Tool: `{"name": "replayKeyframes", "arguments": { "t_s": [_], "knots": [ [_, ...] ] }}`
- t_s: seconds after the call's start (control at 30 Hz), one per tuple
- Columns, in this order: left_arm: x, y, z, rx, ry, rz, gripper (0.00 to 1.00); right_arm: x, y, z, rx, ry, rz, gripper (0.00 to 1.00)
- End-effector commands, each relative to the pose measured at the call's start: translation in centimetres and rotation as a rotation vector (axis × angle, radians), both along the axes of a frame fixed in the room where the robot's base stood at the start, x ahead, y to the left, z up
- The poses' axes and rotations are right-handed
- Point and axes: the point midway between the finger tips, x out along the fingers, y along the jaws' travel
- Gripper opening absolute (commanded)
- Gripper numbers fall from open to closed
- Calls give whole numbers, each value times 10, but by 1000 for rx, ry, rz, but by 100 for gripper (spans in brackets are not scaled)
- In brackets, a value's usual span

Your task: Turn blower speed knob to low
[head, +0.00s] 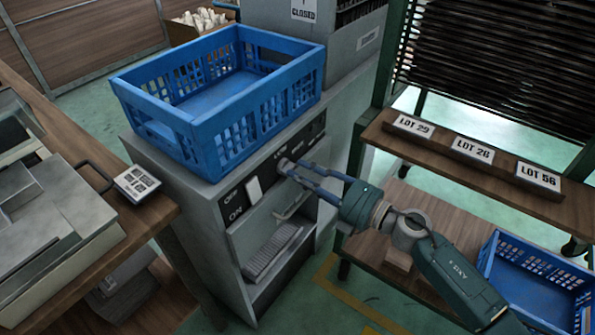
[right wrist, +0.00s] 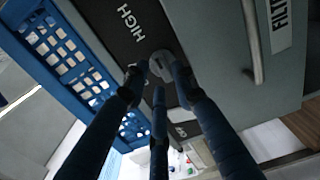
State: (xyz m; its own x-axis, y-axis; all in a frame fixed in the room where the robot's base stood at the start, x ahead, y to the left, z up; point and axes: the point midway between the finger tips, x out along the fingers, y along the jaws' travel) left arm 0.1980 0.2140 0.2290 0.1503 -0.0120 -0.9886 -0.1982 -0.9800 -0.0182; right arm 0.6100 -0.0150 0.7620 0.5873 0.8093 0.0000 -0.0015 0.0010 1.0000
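The round grey blower speed knob (head: 285,164) is on the dark panel on the front of the grey cabinet, below the blue crate. It also shows in the right wrist view (right wrist: 162,64), beside the word HIGH; other lettering is partly hidden by my fingers. Which way the knob points is not clear. My right gripper (head: 296,168) reaches in from the right with its fingers at the knob. In the right wrist view its fingertips (right wrist: 160,80) are apart, with the knob between or just beyond them; whether they press on it I cannot tell. My left gripper is out of view.
The blue crate (head: 196,127) stands on the cabinet (head: 180,183) just above the panel. A white switch (head: 254,190) marked OFF and ON is left of the knob. An open compartment with a handle is below. A wooden shelf with lot labels (head: 472,151) stands right.

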Motion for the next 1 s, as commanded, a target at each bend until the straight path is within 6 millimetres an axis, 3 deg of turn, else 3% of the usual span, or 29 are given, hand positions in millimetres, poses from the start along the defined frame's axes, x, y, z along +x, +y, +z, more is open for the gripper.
{"name": "replayKeyframes", "arguments": {
  "t_s": [0.2,0.47,0.63,1.0],
  "knots": [
    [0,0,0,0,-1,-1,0,10,14,0,1,2,0,27],
    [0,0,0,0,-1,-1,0,11,15,-1,1,2,0,27],
    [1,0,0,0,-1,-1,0,11,15,-1,0,2,0,0],
    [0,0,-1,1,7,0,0,10,15,-1,-23,-29,0,0]
  ]
}}
